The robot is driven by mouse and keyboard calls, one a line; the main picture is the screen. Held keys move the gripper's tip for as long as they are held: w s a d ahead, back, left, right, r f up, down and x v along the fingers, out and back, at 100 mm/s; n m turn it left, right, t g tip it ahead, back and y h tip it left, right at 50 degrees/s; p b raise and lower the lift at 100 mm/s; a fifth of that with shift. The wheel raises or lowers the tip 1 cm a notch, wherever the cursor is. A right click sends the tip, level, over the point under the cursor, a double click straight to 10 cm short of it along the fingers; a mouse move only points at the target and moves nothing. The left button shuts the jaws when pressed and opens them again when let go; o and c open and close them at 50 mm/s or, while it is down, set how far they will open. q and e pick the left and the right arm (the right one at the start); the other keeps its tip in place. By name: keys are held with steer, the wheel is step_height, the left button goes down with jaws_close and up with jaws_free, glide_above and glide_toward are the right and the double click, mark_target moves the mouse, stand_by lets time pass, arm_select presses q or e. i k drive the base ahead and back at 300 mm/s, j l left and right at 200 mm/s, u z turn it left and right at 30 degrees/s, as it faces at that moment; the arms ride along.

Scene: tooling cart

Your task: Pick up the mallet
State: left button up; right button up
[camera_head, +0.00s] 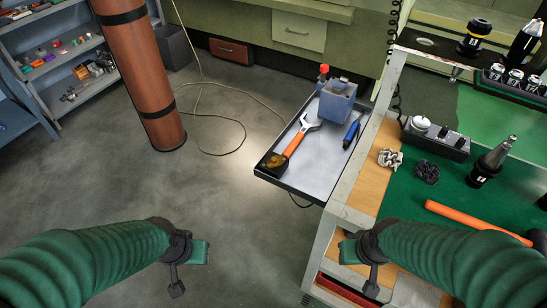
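The mallet (470,216) lies on the green top of the cart at the right, its orange handle slanting down to the right. Its dark head is partly cut off by the right edge of the picture. My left gripper (186,268) is over the grey floor at the lower left, far from the mallet. My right gripper (361,268) is near the cart's front left edge, left of and below the handle. My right arm passes just below the handle in the picture. Neither gripper visibly holds anything; their finger openings are not clear.
A side tray (318,170) holds an orange-handled wrench (300,138), a blue bin (337,102) and a blue tool (351,133). A brown column (143,75) stands at left.

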mark_target(536, 238)
steer(key=z, duration=1.8)
